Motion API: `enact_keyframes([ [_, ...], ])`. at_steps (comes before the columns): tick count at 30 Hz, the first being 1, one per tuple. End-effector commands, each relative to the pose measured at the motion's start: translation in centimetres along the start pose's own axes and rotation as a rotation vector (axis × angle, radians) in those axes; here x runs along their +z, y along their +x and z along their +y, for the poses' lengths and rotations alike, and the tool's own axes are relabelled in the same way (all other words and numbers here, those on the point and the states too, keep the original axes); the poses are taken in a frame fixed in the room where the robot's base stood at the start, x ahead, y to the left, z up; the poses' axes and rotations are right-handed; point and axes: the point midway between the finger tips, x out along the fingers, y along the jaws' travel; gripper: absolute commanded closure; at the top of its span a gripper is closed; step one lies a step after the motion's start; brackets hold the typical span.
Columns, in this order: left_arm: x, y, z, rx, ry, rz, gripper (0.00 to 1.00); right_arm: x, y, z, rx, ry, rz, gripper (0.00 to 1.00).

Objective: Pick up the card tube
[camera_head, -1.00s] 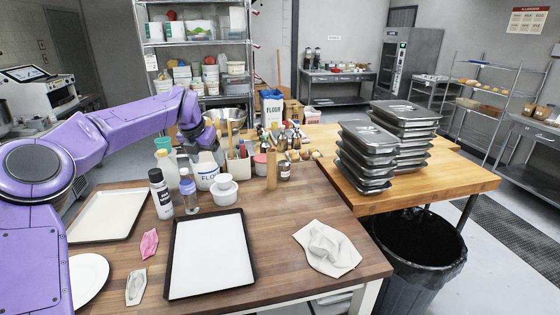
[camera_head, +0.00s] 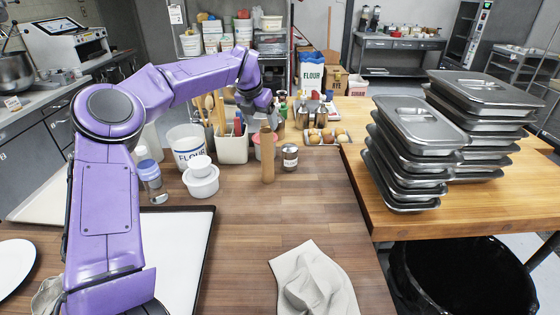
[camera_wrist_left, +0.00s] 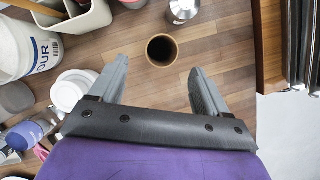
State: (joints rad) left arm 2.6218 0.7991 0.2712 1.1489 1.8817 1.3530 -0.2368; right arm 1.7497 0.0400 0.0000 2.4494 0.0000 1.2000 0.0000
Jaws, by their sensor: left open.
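The card tube (camera_head: 267,154) is a plain brown cylinder standing upright on the dark wooden table. In the left wrist view the card tube (camera_wrist_left: 162,50) is seen from above as a round open end, between and a little beyond the fingertips. My left gripper (camera_wrist_left: 157,72) is open and empty, with its two grey fingers apart. In the head view my left gripper (camera_head: 262,104) is over the tube's upper end, its fingers hard to make out. My right gripper is in neither view.
A shaker jar (camera_head: 290,158) stands close right of the tube. White bowls (camera_head: 201,181), a utensil holder (camera_head: 232,147) and a flour tub (camera_head: 187,146) stand left. A cloth (camera_head: 312,283) lies in front. Stacked steel pans (camera_head: 414,152) stand right. Bare tabletop lies before the tube.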

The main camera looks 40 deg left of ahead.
Motion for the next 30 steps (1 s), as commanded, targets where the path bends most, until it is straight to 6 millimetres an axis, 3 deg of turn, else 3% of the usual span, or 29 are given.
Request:
enact_keyframes([
  [3, -0.3, 1.2, 0.0, 0.0, 0.001, 0.0, 0.24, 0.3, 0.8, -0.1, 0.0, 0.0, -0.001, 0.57],
  [21, -0.2, 10.4, -0.6, -0.001, 0.006, 0.003, 0.24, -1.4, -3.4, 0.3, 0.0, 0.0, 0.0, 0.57],
  [30, -0.3, 11.3, -0.5, -0.002, 0.004, -0.002, 0.27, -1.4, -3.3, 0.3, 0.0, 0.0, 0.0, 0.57],
])
